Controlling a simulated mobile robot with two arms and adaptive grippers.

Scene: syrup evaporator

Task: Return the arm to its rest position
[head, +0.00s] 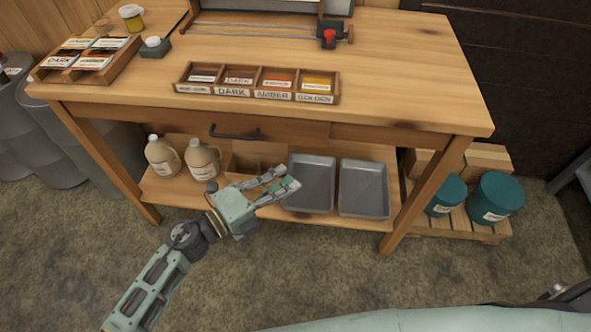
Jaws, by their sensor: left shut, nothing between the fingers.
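My left arm comes in from the lower left of the head view. Its left gripper (288,186) is shut and empty in front of the wooden table's (420,60) lower shelf. In the picture the fingertips overlap the left edge of a grey metal tray (313,180); I cannot tell whether they touch it. My right gripper is out of view.
A second grey tray (364,188) and two jugs (162,157) stand on the lower shelf. A divided sample box (257,84) sits on the tabletop near its front edge. Teal buckets (496,197) stand on a pallet at right. The floor in front is clear.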

